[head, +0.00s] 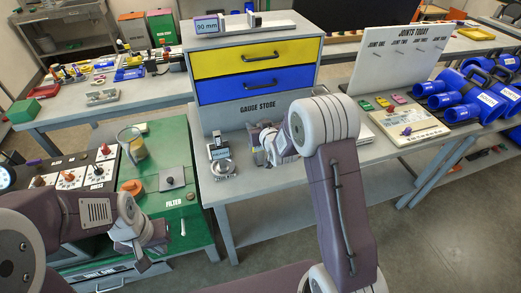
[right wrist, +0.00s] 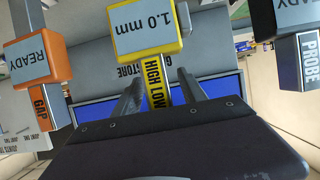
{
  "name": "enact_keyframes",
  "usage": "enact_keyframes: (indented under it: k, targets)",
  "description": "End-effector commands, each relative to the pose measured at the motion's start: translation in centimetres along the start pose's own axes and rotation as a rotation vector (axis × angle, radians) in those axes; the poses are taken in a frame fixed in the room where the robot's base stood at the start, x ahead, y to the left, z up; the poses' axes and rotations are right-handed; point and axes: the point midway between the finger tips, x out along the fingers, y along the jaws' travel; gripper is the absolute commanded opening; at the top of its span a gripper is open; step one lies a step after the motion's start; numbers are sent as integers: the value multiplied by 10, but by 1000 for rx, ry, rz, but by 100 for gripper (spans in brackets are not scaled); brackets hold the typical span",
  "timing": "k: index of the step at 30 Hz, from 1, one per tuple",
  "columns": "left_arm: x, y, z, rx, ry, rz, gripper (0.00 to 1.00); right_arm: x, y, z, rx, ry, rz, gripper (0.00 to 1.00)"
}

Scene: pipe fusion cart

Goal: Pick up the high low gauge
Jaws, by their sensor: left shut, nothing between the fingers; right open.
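The high low gauge (right wrist: 146,28) is yellow, with a "1.0 mm" display and a yellow stem lettered "HIGH LOW", in the right wrist view. My right gripper (right wrist: 160,90) is open, its two fingers on either side of the stem in the picture; I cannot tell whether they touch it. In the head view my right arm reaches to the front of the gauge store, and its wrist largely hides the gauges there. My left gripper (head: 143,258) is shut and empty, low by the green cart.
The gauge store (head: 262,106) has yellow and blue drawers. A green cart (head: 178,150) is at left.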

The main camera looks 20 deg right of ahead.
Motion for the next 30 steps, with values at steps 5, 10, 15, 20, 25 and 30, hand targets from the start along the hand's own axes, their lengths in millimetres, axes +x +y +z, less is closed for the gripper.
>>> enact_keyframes:
  k: [5,10,15,20,25,30]
  targets:
    - [0,0,0,0,0,0,0,1,0,0,0,0,0,49]
    - [0,0,0,0,0,0,0,0,0,0,0,0,0,7]
    - [0,0,0,0,0,0,0,0,0,0,0,0,0,0]
    - [0,0,0,0,0,0,0,0,0,0,0,-1,0,0]
    - [0,0,0,0,0,0,0,0,0,1,0,-1,0,0]
    - [0,0,0,0,0,0,0,0,0,1,0,-2,0,0]
